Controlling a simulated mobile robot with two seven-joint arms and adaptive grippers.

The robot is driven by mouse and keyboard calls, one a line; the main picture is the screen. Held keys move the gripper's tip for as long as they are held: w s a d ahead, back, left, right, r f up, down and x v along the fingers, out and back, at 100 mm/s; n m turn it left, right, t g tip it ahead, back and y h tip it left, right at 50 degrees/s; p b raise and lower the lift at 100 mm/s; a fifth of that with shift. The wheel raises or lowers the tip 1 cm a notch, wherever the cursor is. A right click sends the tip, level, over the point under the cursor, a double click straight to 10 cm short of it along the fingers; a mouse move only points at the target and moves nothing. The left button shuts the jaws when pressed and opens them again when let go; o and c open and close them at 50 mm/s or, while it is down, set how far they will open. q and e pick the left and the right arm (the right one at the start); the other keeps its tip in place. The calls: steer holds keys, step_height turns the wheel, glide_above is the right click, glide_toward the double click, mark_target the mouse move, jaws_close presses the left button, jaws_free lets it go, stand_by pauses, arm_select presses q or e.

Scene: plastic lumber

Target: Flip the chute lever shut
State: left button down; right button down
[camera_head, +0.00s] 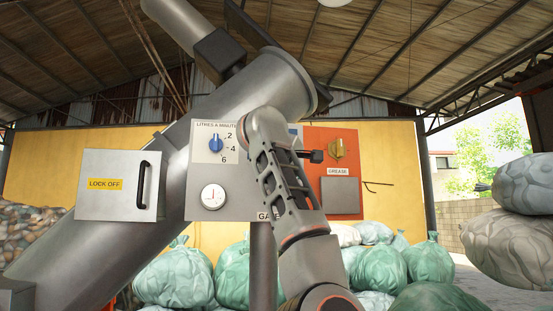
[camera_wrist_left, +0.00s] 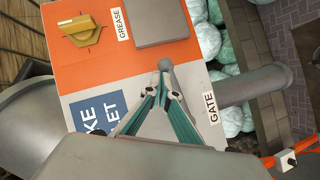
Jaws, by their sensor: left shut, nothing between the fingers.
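The grey machine panel (camera_head: 180,200) carries a GATE label, which also shows in the left wrist view (camera_wrist_left: 210,107). In that view my left gripper (camera_wrist_left: 161,82) is shut and empty. Its green-padded fingers meet at the tips. A grey round-ended lever (camera_wrist_left: 166,65) lies right at the fingertips, by the border of the grey and orange panels. I cannot tell whether the tips touch it. In the head view my left arm (camera_head: 285,185) covers the lever area and the fingers cannot be made out. My right gripper is not in view.
A yellow knob (camera_head: 338,149) and GREASE plate (camera_head: 340,196) are on the orange panel. A blue dial (camera_head: 215,144) and round gauge (camera_head: 213,197) are left of my arm, with a LOCK OFF door (camera_head: 118,185) further left. Green sacks (camera_head: 175,277) lie below.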

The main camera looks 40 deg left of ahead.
arm_select(q)
step_height(320, 180, up, 10)
stand_by(0.5)
steer(key=shift+f, duration=0.15)
stand_by(0.4)
